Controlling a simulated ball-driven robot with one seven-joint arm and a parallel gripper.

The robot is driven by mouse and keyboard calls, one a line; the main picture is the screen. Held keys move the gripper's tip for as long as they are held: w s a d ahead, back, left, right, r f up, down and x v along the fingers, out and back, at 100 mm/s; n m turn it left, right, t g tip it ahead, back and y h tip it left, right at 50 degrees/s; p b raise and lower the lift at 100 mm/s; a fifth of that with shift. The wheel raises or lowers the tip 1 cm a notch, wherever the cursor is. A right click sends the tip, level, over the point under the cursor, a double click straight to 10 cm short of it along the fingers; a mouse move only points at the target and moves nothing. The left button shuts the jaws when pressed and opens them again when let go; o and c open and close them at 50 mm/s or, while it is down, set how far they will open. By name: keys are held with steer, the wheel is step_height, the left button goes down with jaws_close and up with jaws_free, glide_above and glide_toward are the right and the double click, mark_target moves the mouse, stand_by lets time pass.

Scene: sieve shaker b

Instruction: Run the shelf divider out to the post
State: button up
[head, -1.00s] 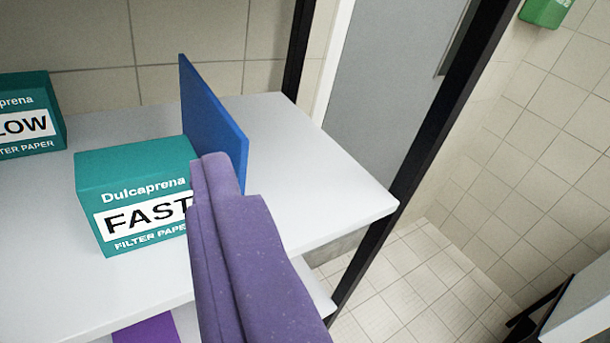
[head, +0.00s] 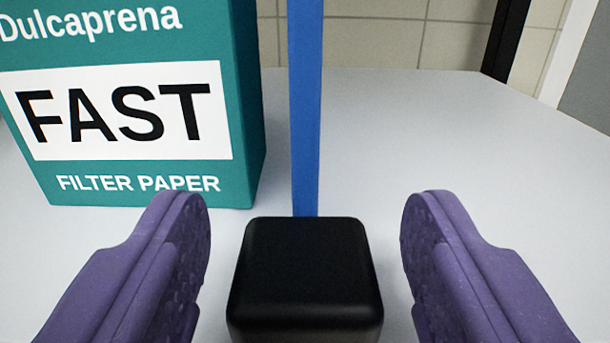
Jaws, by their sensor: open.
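The blue shelf divider (head: 305,120) stands upright on the white shelf, seen edge-on in the middle of the head view. A black block with rounded edges (head: 305,275) sits in front of the divider's lower front end and hides its foot; I cannot tell whether the two are joined. My gripper (head: 306,255) is open, with one purple finger on each side of the black block and a gap on both sides. The post (head: 506,38), a dark upright, stands at the back right beyond the shelf.
A teal FAST filter paper box (head: 130,110) stands close to the divider's left side. The white shelf (head: 430,140) is bare to the right of the divider, out to its right edge. A tiled wall (head: 400,42) is behind.

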steer(key=shift+w, duration=0.35)
steer(key=shift+c, duration=0.2)
jaws_close()
steer(key=d+p, duration=0.1)
steer(key=d, duration=0.5)
steer(key=d+p, duration=0.2)
steer(key=d, duration=0.4)
steer(key=d+p, duration=0.2)
steer(key=d, duration=0.4)
steer(key=shift+w, duration=0.25)
steer(key=shift+o, duration=0.2)
jaws_free()
steer(key=shift+s, duration=0.15)
